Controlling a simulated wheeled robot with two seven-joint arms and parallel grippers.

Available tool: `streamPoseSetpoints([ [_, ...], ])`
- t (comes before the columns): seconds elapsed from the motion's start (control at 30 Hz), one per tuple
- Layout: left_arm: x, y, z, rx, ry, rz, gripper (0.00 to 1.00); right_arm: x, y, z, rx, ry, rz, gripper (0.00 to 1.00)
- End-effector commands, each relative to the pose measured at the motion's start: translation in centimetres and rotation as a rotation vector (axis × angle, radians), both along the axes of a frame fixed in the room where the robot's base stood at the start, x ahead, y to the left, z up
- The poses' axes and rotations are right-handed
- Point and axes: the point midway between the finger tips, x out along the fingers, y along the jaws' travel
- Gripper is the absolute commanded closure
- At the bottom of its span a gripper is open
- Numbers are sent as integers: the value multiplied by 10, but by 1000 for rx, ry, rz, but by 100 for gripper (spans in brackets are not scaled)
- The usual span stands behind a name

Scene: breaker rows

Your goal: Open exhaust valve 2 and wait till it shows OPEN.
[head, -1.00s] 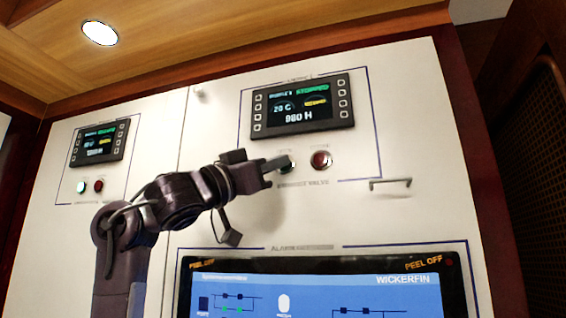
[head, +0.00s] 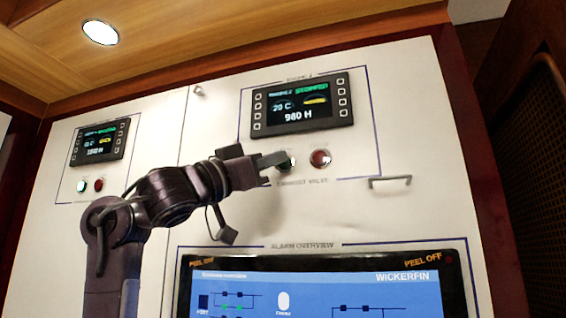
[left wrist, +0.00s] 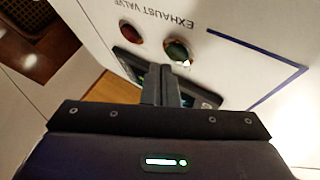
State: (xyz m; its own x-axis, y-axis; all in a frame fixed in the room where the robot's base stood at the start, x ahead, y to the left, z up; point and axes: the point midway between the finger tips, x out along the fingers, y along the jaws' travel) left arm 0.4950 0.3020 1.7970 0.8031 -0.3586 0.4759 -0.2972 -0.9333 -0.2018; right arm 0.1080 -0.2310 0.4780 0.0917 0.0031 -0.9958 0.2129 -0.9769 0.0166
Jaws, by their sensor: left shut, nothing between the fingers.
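The exhaust valve panel on the right has a dark green button (head: 287,163) on its left and a dark red button (head: 321,159) on its right. The green button looks unlit. My left gripper (head: 280,160) is shut and empty, its fingertips at the green button's left edge. In the left wrist view its fingers (left wrist: 160,75) end just below that button; I cannot tell whether they touch. My right gripper is out of view.
A display (head: 302,104) above the buttons reads STOPPED and 980 H. A similar panel (head: 99,143) stands left, its green button (head: 81,187) lit. A handle (head: 390,182) juts out at lower right. A large alarm screen (head: 330,290) lies below.

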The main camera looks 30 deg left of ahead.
Motion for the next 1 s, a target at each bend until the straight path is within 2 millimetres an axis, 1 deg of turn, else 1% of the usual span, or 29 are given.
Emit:
streamPoseSetpoints([
  [0.07, -3, 0, 0, 0, -2, 0, 100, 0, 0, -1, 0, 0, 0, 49],
  [0.4, -35, -8, 0, 1, -4, 0, 100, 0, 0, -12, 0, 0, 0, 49],
  [0.53, -45, -10, 0, 0, -2, 0, 100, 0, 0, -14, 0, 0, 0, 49],
  [0.7, -49, -12, 0, 0, 0, 0, 100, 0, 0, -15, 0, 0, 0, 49],
  [1.0, -49, -12, 0, 0, 0, 0, 100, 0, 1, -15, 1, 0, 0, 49],
])
